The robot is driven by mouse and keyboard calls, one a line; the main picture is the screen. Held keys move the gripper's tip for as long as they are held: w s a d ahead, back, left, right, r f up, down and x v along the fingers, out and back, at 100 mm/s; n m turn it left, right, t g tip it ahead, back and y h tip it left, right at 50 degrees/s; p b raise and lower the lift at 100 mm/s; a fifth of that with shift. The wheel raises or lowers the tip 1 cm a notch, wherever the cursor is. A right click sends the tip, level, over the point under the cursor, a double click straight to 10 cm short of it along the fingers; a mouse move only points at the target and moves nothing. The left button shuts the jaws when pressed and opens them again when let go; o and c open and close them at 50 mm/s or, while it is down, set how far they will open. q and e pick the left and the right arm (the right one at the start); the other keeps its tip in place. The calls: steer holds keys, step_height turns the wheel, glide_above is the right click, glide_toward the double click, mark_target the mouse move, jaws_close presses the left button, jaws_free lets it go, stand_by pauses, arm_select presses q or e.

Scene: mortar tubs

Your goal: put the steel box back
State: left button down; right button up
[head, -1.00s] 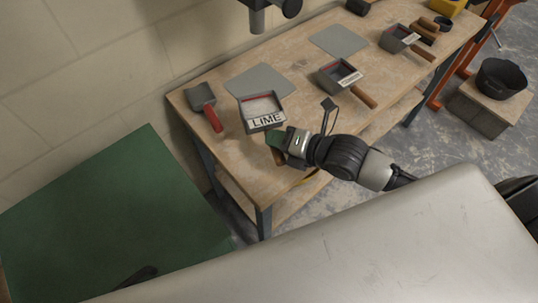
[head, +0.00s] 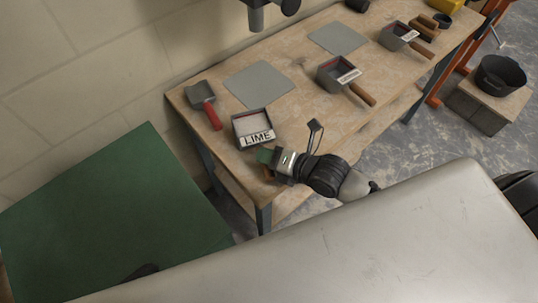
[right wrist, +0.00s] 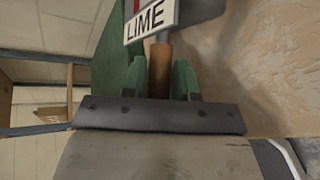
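A steel box (head: 253,126) with a white LIME label and a wooden handle is at the near left part of the workbench, in front of a bare grey plate (head: 258,84). My right gripper (head: 270,160) is shut on its handle. In the right wrist view the wooden handle (right wrist: 160,70) runs between the green fingers (right wrist: 167,82), and the LIME label (right wrist: 152,19) shows at the top. I cannot tell whether the box touches the bench. My left gripper is not in view.
A red-handled trowel (head: 206,104) lies left of the plate. A second labelled box (head: 330,77), a second bare plate (head: 338,38) and a third box (head: 392,36) are farther right on the workbench (head: 300,110). A black bucket (head: 500,76) stands on a block beyond.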

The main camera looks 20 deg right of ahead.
steer(key=o, duration=0.4)
steer(key=shift+c, duration=0.2)
steer(key=shift+r, duration=0.15)
steer(key=shift+s+d, duration=0.2)
steer(key=shift+s, duration=0.05)
steer(key=v, duration=1.1)
steer(key=shift+r, duration=0.15)
steer(key=shift+d, duration=0.15)
